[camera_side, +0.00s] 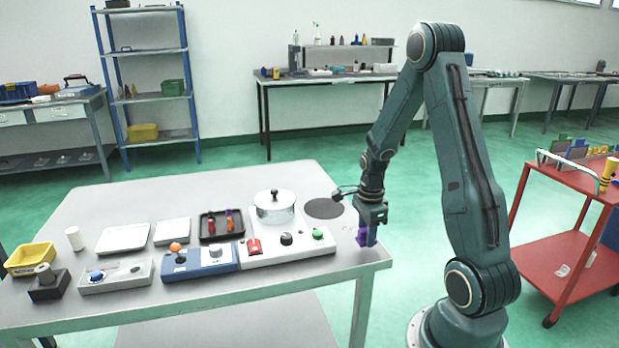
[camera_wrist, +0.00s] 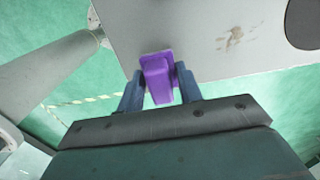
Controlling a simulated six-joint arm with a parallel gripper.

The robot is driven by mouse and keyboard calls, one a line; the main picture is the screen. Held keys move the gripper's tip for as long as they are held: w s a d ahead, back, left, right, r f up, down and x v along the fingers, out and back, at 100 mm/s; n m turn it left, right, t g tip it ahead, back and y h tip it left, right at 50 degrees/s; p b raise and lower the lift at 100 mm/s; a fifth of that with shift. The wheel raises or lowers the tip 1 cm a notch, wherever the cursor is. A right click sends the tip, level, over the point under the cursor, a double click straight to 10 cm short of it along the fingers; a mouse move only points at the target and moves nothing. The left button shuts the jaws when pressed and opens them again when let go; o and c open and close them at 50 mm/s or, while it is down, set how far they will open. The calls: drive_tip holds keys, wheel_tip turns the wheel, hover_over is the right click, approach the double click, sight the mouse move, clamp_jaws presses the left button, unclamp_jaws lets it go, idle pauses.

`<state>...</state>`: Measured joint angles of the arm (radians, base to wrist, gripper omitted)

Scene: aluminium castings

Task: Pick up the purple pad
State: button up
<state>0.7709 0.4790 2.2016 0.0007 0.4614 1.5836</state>
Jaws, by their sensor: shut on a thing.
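The purple pad (camera_wrist: 157,75) is between the two blue fingers of my gripper (camera_wrist: 160,88) in the wrist view. It is a small purple block with a wider far end and a raised narrower part. In the side view the pad (camera_side: 363,237) shows as a small purple patch at my gripper (camera_side: 367,236), by the right edge of the table. My gripper is shut on the pad. I cannot tell from these views whether the pad touches the table top. The fingers partly hide the pad in the side view.
The grey table (camera_side: 330,262) has a dark round disc (camera_side: 324,208) and a silver pot (camera_side: 275,207) left of my gripper. Control boxes, trays and a yellow bin (camera_side: 30,258) stand further left. A red cart (camera_side: 565,215) stands to the right, beyond open floor.

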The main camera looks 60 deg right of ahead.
wheel_tip(320, 180, up, 18)
idle(0.5)
idle(0.4)
